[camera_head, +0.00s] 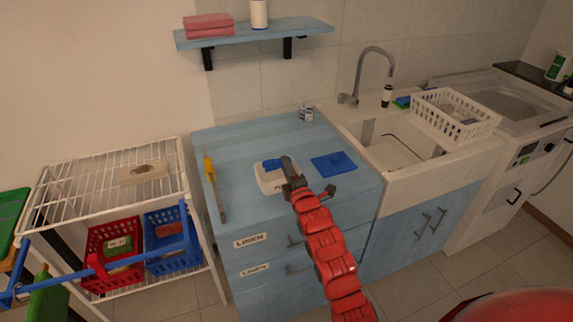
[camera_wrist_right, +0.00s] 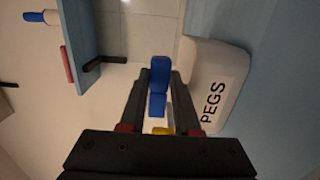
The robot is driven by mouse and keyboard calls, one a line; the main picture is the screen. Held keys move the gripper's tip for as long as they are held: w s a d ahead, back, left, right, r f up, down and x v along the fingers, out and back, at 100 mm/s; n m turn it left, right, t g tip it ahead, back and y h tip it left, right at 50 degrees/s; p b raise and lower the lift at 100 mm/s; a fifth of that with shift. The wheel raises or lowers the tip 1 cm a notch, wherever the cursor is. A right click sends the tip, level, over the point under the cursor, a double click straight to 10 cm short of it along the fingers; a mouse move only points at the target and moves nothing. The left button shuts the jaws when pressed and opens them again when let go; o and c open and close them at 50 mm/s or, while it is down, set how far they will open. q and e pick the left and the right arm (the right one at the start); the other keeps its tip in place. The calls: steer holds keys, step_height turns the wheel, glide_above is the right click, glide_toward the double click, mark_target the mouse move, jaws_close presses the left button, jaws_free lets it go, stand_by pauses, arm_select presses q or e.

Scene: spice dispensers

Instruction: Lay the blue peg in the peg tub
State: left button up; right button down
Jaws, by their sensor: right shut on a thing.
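The white peg tub (camera_head: 263,182) stands on the light blue counter; it also shows in the right wrist view (camera_wrist_right: 218,75), with PEGS on its wall. My right gripper (camera_head: 282,163) is at the tub in the head view. It is shut on the blue peg (camera_head: 270,165), which shows between the fingers in the right wrist view (camera_wrist_right: 158,77). In the head view the peg overlaps the tub's opening; I cannot tell whether it touches the tub. My gripper and arm hide part of the tub.
A blue cloth (camera_head: 334,164) lies right of the tub. A yellow-handled tool (camera_head: 210,172) lies at the counter's left edge, and a small can (camera_head: 306,113) stands at the back. A wall shelf (camera_head: 262,37) hangs above. A sink (camera_head: 390,155) is to the right.

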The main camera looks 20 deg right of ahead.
steer(key=c, duration=0.7)
jaws_free()
steer(key=shift+o, duration=0.8)
steer(key=shift+s, duration=0.1)
steer(key=shift+f, duration=0.1)
steer(key=shift+s+f, duration=0.1)
steer(key=shift+s, duration=0.4)
steer(key=s+b, duration=0.2)
steer(key=s, duration=1.4)
steer(key=shift+s+a+r, duration=0.2)
steer(key=shift+r, duration=0.15)
